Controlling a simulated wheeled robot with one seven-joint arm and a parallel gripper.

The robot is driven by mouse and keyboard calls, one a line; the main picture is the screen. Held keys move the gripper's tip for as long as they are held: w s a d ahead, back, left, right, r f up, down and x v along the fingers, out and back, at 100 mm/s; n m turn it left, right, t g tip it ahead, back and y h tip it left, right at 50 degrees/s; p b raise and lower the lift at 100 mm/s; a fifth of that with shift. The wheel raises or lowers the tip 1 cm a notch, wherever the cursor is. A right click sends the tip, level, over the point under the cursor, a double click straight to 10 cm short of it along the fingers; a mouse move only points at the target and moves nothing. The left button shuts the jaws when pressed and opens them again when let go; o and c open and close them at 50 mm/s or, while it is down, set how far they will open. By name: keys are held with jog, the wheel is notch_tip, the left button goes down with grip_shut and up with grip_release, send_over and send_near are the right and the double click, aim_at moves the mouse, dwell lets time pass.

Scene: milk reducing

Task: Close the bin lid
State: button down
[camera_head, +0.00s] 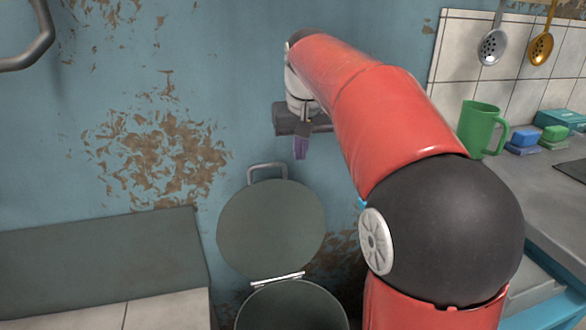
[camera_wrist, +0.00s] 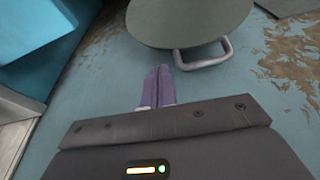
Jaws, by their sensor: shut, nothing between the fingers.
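The bin lid (camera_head: 270,229) is a round grey-green disc, swung up and leaning near the blue wall in the head view. Its metal loop handle (camera_head: 267,167) is at its top edge. The bin (camera_head: 292,308) below is open, joined to the lid by a hinge (camera_head: 277,279). My gripper (camera_head: 300,150) is above and slightly right of the handle, fingers pointing down, shut and empty. In the wrist view the purple fingers (camera_wrist: 160,72) are together, beside the handle (camera_wrist: 204,58) and apart from it. The lid (camera_wrist: 185,18) shows beyond them.
A counter on the right holds a green mug (camera_head: 481,129) and blue and green sponges (camera_head: 524,138). Ladles (camera_head: 492,47) hang on the tiles. A grey bench-like surface (camera_head: 100,262) stands left of the bin. The wall (camera_head: 225,70) is close behind my gripper.

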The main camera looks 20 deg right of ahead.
aim_at(297, 175)
jog(key=x, duration=0.5)
jog(key=w+b+x, duration=0.1)
jog(key=x, duration=0.4)
jog(key=shift+w+d+r, duration=0.1)
jog(key=shift+w+d, duration=0.05)
jog(key=shift+w, duration=0.1)
